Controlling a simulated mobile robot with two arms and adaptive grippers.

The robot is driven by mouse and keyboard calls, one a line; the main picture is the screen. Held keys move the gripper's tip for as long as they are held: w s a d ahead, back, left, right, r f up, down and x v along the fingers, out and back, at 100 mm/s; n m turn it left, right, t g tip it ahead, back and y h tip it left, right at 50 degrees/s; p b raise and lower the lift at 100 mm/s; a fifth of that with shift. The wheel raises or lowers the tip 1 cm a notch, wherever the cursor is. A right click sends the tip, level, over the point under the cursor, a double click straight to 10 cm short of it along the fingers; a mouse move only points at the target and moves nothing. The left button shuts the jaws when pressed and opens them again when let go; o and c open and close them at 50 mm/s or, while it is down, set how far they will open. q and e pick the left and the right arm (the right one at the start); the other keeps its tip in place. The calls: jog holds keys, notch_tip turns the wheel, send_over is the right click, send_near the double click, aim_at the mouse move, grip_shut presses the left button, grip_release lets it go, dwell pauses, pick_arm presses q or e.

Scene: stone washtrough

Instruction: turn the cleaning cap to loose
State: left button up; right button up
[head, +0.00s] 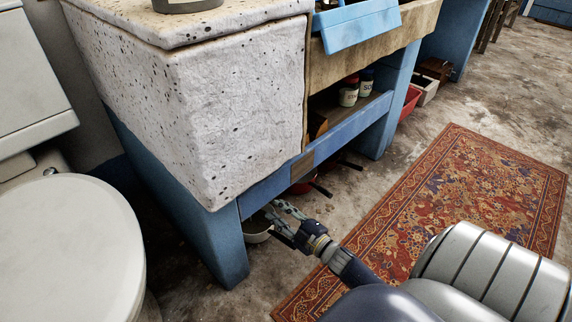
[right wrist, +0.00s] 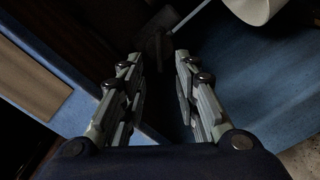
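The cleaning cap cannot be made out clearly in either view; the space under the stone washtrough (head: 235,110) is mostly in shadow. My right gripper (head: 273,219) reaches under the trough's blue front rail, beside the blue leg. In the right wrist view its two fingers (right wrist: 158,66) stand apart with nothing visible held between them. A dark, blurred shape (right wrist: 157,44) lies beyond the fingertips; I cannot tell whether it is the cap. My left gripper is out of view.
A pale bowl-like vessel (head: 257,230) sits beside the gripper under the trough. The blue rail (head: 265,191) is close above, the blue leg (head: 226,245) to the left. A toilet (head: 70,250) stands at left. A patterned rug (head: 450,205) covers the floor at right.

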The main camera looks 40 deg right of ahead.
jog(key=shift+s+d, duration=0.1)
jog(key=shift+s, duration=1.3)
